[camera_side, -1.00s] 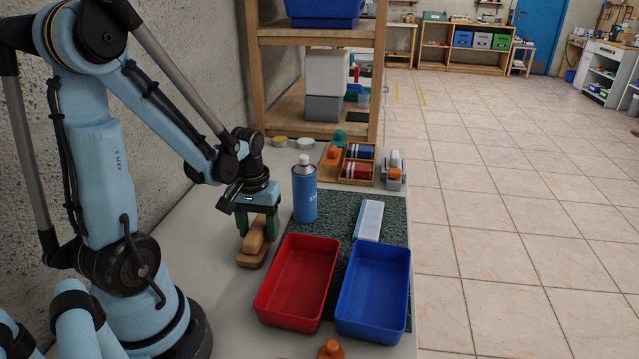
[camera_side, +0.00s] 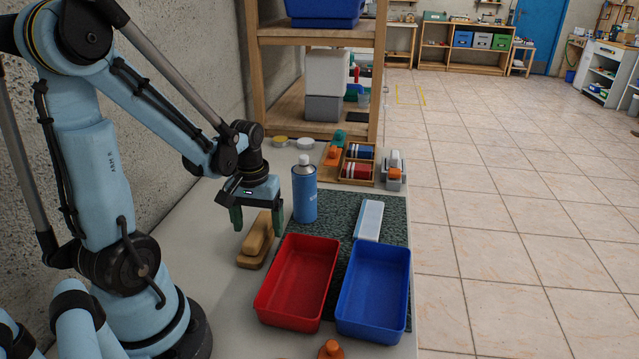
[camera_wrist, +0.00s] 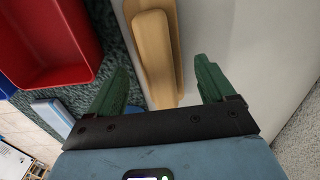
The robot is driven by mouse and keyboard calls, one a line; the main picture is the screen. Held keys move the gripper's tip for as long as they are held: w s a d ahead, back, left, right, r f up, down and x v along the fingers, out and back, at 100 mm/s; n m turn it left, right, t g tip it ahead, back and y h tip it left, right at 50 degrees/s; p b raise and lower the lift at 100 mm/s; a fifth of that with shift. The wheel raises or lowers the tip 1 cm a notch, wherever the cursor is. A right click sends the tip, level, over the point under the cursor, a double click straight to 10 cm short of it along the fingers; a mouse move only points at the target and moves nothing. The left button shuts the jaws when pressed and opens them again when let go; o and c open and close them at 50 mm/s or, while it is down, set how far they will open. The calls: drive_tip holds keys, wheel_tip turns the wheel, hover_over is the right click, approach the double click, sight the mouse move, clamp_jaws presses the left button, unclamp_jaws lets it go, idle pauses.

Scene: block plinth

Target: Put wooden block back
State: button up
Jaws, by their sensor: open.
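The wooden block (camera_side: 257,234) lies lengthwise on a flat wooden plinth (camera_side: 247,263), both light brown, to the left of the red tray. In the wrist view the narrower block (camera_wrist: 154,50) rests on top of the wider plinth (camera_wrist: 174,16), roughly lined up with it. My gripper (camera_side: 257,226) is open, its green fingers spread on either side above the block's far end. In the wrist view the gripper (camera_wrist: 158,82) holds nothing, with a gap between each finger and the block.
A red tray (camera_side: 270,308) and a blue tray (camera_side: 344,318) stand to the right of the plinth. A blue spray can (camera_side: 304,196) stands close to my gripper's right. A white box (camera_side: 369,219) lies on the dark mat (camera_side: 341,204). The table left of the plinth is clear.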

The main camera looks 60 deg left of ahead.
sight(258, 227)
wheel_tip(258, 227, up, 10)
drive_tip(key=r, duration=0.1)
drive_tip(key=w+d+m+t, duration=0.2)
drive_tip(key=d+m+t, duration=0.1)
drive_tip(key=d, duration=0.4)
drive_tip(key=w+d+m+t, duration=0.2)
drive_tip(key=d+m+t, duration=0.2)
drive_tip(key=d+m, duration=0.2)
drive_tip(key=shift+w+d, duration=0.3)
drive_tip(key=shift+d, duration=0.35)
